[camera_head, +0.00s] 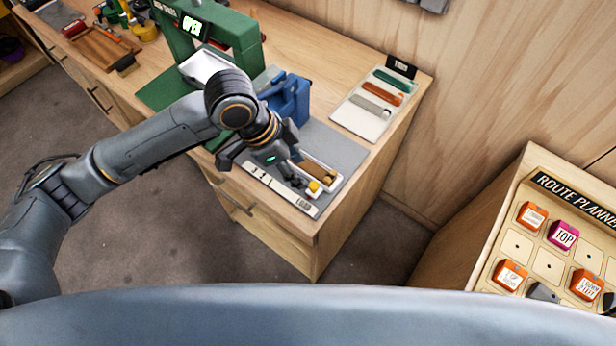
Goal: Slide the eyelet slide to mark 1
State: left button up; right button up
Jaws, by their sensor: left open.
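A white marked strip (285,190) lies along the front edge of the wooden workbench, with small marks too fine to read surely. Beside it is a narrow white tray (338,183) holding a brown piece. A small yellow knob (314,187) sits near the strip's right end, with dark parts beside it; I take this to be the eyelet slide, but cannot be sure. My left gripper (264,154) is open above the strip's left part, left of the yellow knob, and hides some of the strip and the grey mat. My right gripper is not in view.
A blue vise-like block (292,100) stands just behind my left gripper. A green press (232,32) with a small screen stands further left. A white board (366,117) with coloured pieces lies at the right. A route planner panel (545,250) stands at the far right.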

aim_at(313, 185)
pick_arm(q)
jog(key=p+x, duration=0.1)
jog(key=x, duration=0.5)
jog(key=shift+x, duration=0.8)
jog(key=shift+a, duration=0.1)
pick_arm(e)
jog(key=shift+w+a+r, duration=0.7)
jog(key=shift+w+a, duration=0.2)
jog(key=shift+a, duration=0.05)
pick_arm(q)
jog(key=shift+w, duration=0.1)
grip_shut()
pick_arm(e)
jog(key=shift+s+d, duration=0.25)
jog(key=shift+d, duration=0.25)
